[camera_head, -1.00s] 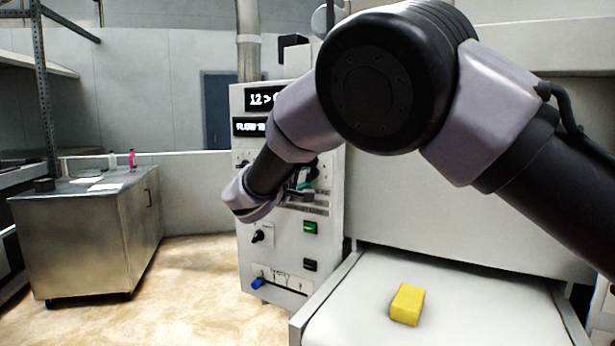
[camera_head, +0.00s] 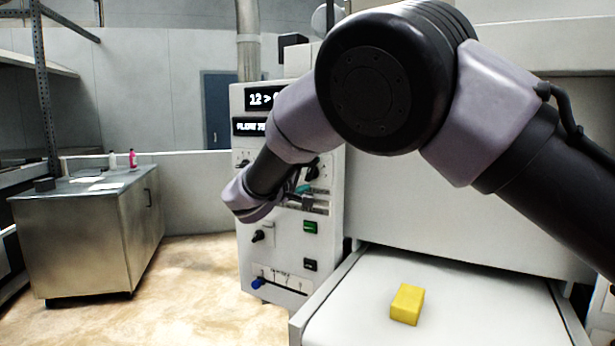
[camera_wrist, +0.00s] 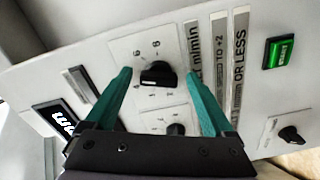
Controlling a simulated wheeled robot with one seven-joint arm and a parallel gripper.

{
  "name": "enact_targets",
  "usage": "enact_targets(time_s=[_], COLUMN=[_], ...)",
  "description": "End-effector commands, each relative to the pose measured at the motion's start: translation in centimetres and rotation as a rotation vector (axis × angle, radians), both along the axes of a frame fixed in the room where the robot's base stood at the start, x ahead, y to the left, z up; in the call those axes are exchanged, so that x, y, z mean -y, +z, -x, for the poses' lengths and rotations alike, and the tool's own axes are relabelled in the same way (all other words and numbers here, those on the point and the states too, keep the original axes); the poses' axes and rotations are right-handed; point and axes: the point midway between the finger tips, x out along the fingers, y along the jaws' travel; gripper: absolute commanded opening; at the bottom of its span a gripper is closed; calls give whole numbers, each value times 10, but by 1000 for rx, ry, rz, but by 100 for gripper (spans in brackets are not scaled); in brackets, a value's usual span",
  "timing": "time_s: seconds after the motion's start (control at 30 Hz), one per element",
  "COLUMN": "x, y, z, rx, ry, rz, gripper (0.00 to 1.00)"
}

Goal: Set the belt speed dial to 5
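A black dial knob (camera_wrist: 158,75) on a white plate with a ring of numbers sits near the top of the wrist view. My gripper (camera_wrist: 160,76) is open, one green finger on each side of this knob, with gaps showing on both sides. I cannot tell how far the fingertips are from the panel face. A second black knob (camera_wrist: 176,130) on its own plate is lower, partly hidden behind my gripper body. Neither dial's name is readable. In the head view my wrist covers part of the white control panel (camera_head: 275,215).
A green button (camera_wrist: 280,52) and another black knob (camera_wrist: 290,135) are to the right. Label strips (camera_wrist: 221,60) run beside the dials. A lit display (camera_head: 262,98) tops the panel. A yellow block (camera_head: 407,304) lies on the white belt (camera_head: 350,320). A metal cabinet (camera_head: 75,245) stands at left.

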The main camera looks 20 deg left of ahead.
Motion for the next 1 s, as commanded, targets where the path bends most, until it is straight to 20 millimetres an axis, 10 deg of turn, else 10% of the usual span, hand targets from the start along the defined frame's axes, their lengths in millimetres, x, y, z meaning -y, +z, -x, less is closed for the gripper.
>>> enact_targets(time_s=[0.33,1.0], x=[-2,-9], y=[1,0], z=[11,107], rx=[0,1], ry=[1,0], rz=[-1,0], gripper=[88,88])
